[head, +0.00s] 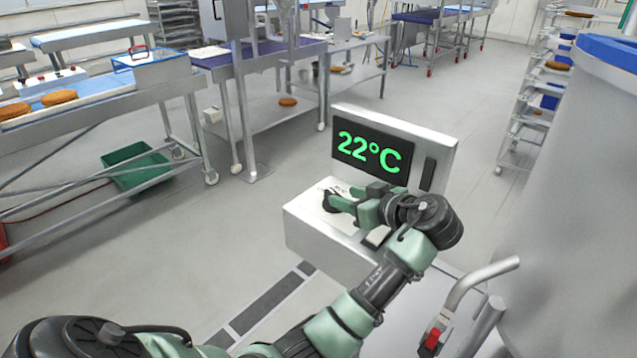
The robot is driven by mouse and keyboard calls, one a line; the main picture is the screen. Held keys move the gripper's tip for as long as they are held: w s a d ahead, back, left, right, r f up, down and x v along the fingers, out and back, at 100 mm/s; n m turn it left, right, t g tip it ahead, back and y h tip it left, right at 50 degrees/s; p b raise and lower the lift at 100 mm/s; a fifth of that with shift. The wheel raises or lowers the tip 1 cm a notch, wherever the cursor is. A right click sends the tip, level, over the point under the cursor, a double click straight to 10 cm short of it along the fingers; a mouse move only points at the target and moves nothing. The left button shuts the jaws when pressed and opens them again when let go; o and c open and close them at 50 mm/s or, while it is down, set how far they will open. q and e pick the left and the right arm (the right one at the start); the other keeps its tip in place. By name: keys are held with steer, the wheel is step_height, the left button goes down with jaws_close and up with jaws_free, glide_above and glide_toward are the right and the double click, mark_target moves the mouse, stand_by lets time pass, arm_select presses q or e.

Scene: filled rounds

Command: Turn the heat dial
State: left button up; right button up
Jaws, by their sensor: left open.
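The heat control unit (310,237) is a white box with an upright display panel (374,153) reading 22°C in green digits. A dark dial (328,201) sits on the sloped face below the display, toward its left side. My left gripper (336,200) is open at the dial, with its green fingers by the knob. The fingers and wrist hide part of the dial and much of the sloped face, so I cannot tell whether they touch it. My right gripper is not in view.
A large grey metal vessel (580,200) stands close on the right, with a metal handle (480,285) with a red part before it. A conveyor (100,88) with brown rounds runs at the left, above a green crate (136,168). The floor left of the unit is clear.

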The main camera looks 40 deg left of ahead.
mark_target(332, 192)
arm_select(q)
steer(key=shift+d, duration=0.15)
steer(key=shift+w+a, duration=0.1)
steer(key=shift+a, duration=0.1)
steer(key=p+x, duration=0.2)
steer(key=x, duration=0.3)
steer(key=shift+a+f, duration=0.1)
steer(key=shift+a, duration=0.2)
steer(key=shift+w+a+f, duration=0.25)
steer(key=shift+a, duration=0.1)
jaws_close()
